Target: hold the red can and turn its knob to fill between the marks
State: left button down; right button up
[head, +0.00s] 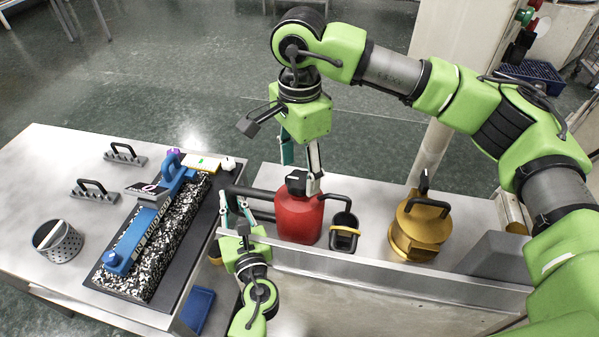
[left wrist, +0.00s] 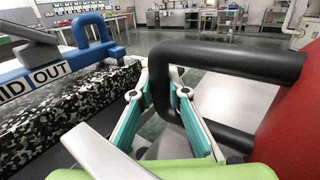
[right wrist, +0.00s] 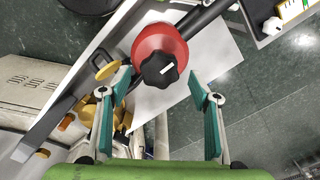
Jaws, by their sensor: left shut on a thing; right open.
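The red can (head: 298,217) stands on the metal counter, with a black knob (head: 296,182) on top bearing a white line. Its dark side handle (left wrist: 165,85) runs between my left gripper's fingers. My left gripper (head: 236,200) is shut on this handle. My right gripper (head: 301,173) is open above the can, fingers pointing down. In the right wrist view the knob (right wrist: 160,69) shows between and beyond the open fingertips, apart from them. A black spout bends over a black cup (head: 343,222) with a yellow band (head: 345,232). The cup's fill level cannot be told.
A brass can (head: 420,230) stands on the counter to the right. A low wall (head: 380,275) runs along the counter's front. A blue tool lies on a speckled stone block (head: 165,250) at left. A perforated metal cup (head: 58,243) stands further left.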

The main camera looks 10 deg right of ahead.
jog(key=shift+f, duration=0.9)
jog(key=c, duration=1.1)
jog(key=shift+m, duration=2.8)
jog(key=o, duration=1.1)
